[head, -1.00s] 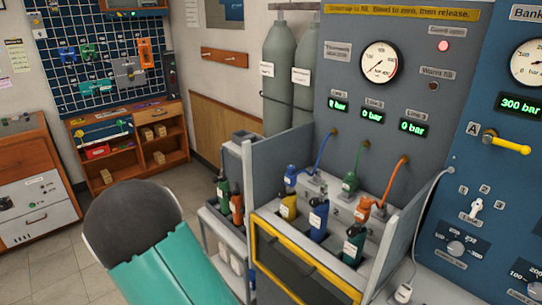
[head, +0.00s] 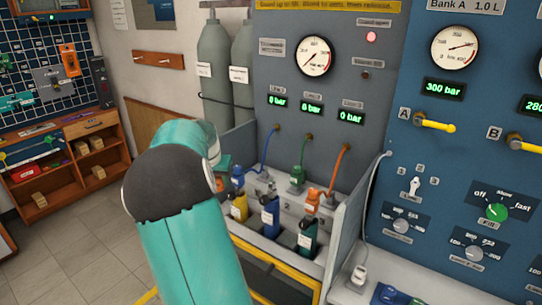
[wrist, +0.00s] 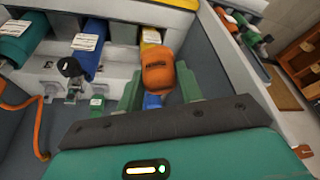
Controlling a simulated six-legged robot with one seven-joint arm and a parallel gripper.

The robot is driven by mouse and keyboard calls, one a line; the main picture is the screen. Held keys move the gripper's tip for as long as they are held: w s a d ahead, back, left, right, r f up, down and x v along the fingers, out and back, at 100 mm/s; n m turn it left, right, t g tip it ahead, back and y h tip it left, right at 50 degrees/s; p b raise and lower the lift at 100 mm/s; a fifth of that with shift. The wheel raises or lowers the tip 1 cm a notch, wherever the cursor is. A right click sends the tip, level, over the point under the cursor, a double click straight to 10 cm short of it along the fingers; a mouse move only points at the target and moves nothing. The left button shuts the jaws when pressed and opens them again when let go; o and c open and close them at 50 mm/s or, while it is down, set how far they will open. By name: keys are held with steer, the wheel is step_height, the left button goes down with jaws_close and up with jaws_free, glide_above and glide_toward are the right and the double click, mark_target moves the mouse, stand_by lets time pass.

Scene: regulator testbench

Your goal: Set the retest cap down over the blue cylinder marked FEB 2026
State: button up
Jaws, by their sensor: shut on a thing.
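My gripper (wrist: 158,84) is shut on an orange cap (wrist: 160,68) with a dark printed word, held between its green fingers in the wrist view. A blue piece (wrist: 152,102) shows just below the cap; whether they touch is unclear. The tag dates are unreadable.
A yellow cylinder (head: 239,207) and a dark green one (head: 307,236) flank the front blue cylinder. Blue, green and orange hoses run to the back panel. Grey side walls (head: 349,220) close in the bay. Tall grey gas bottles (head: 214,70) stand behind left.

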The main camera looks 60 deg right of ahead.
steer(key=s+d+r+m, duration=0.1)
steer(key=s+d+r, duration=0.1)
steer(key=s, duration=0.3)
steer(key=s+d+r+m+g, duration=0.1)
steer(key=s+d+r+m, duration=0.1)
steer(key=s+d+r, duration=0.1)
steer(key=s+d+r+m, duration=0.2)
steer(key=s+d, duration=0.2)
steer(key=s, duration=0.3)
steer(key=shift+d+r+g, duration=0.1)
steer(key=shift+r+g, duration=0.2)
steer(key=shift+g, duration=0.1)
glide_above(273, 181)
steer(key=shift+h, duration=0.3)
steer(key=shift+w+f, duration=0.1)
steer(key=shift+f, duration=2.15)
steer(key=shift+a+f, duration=0.2)
steer(key=shift+f, duration=1.7)
steer(key=o, duration=1)
steer(key=shift+o, duration=0.2)
steer(key=v, duration=1.3)
steer(key=shift+r, duration=0.45)
steer(key=shift+w+a, duration=0.1)
